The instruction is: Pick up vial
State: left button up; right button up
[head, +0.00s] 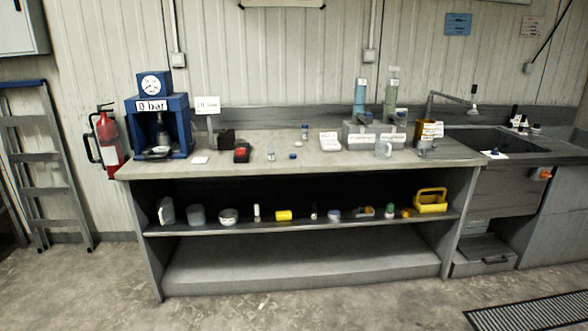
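Neither of my grippers is in view. Two small upright items on the grey workbench (340,165) look like vials, but they are too small to tell for certain. One is a small clear container (271,153) near the middle left of the bench top. The other is a small container with a blue band or cap (304,131) farther back. A small blue cap-like disc (292,156) lies near the front edge, and a pale flat disc (299,143) lies behind it.
A blue press (180,126) marked "0 bar" stands at the bench's left. Labelled grey blocks with tall cylinders (360,96) and a glass beaker (383,149) stand right of centre. A sink (490,140) adjoins the right. The shelf below (300,226) holds several small items.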

aim_at(271, 149)
jog(key=i+l+u, duration=0.1)
jog(key=i, duration=0.3)
jog(key=i+l+u, duration=0.1)
jog(key=i, duration=0.35)
